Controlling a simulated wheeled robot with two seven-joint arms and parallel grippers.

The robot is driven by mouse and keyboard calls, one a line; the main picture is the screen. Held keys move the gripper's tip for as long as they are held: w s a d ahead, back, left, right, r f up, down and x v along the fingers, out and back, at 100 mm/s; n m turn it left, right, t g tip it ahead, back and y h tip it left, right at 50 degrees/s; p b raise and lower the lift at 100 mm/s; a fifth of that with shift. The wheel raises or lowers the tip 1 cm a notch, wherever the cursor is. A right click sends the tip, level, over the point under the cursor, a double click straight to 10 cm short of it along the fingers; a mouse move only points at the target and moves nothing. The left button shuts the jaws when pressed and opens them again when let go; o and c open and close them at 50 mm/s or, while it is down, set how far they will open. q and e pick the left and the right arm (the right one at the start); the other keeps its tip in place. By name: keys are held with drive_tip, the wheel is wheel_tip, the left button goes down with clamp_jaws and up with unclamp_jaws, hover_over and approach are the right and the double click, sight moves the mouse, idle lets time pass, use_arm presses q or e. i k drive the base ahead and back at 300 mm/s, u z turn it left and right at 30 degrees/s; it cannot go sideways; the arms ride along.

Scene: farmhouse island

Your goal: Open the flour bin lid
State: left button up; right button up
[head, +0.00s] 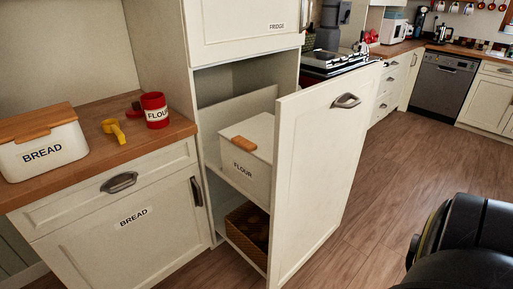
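The flour bin (256,185) is a cream box with a FLOUR label, standing on the upper shelf of a pulled-out cabinet unit. Its lid (258,128) lies flat on top and looks shut. A small wooden handle (244,143) sits at the lid's front edge. The right side of the bin is partly hidden by the unit's tall front panel (318,180). Neither of my grippers is in view. A black part of my own body shows at the lower right, well apart from the bin.
A wooden counter (95,165) at left holds a bread box (42,155), a yellow scoop (113,130) and a red flour canister (154,108). A basket (250,225) stands on the shelf below the bin. Wooden floor (400,150) is open right of the panel.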

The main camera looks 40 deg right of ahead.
sight(254, 135)
drive_tip(key=i, duration=0.85)
drive_tip(key=z, duration=0.75)
